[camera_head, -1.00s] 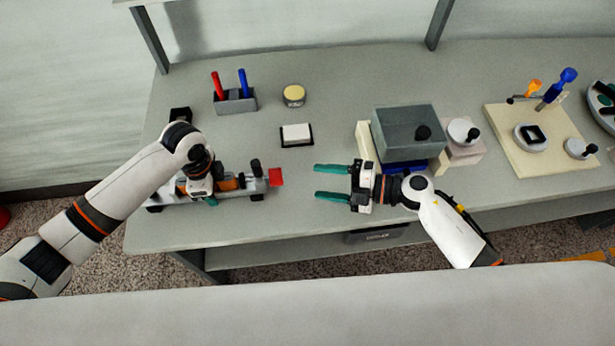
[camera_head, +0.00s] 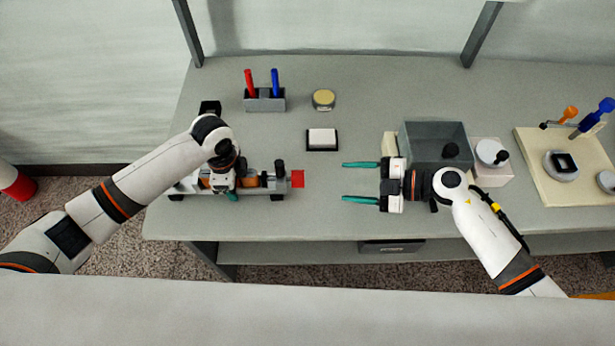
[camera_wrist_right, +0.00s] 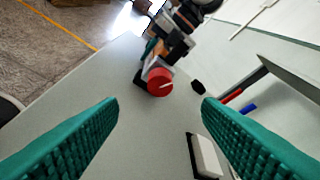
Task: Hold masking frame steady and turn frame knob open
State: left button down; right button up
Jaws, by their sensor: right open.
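The masking frame (camera_head: 189,184) is a long, low fixture at the left front of the table, partly hidden by my left arm. Its red knob (camera_head: 298,178) sticks out at its right end and faces my right gripper. In the right wrist view the red knob (camera_wrist_right: 160,83) is round, with a pale line on its face. My left gripper (camera_head: 230,193) is over the middle of the frame; its fingers are mostly hidden. My right gripper (camera_head: 344,182) is open and empty, with teal fingers pointing left at the knob, apart from it. Both fingers flank the knob in the right wrist view.
A white block on a black base (camera_head: 322,139) lies behind the gap between knob and right gripper. A holder (camera_head: 265,104) with red and blue sticks and a round yellow-topped tin (camera_head: 323,98) stand farther back. A grey box (camera_head: 432,137) stands beside my right gripper.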

aim_at(298, 179)
jog(key=x, duration=1.2)
jog(key=shift+d, duration=0.1)
jog(key=c, duration=1)
jog(key=shift+s+f+n+t+y, duration=0.1)
jog(key=shift+n+t+y, duration=0.35)
jog(key=shift+n, duration=0.65)
jog(key=shift+s+f+n+t+y, duration=0.15)
jog(key=shift+n+t, duration=0.5)
jog(key=shift+n, duration=0.45)
jog(key=shift+w, duration=0.1)
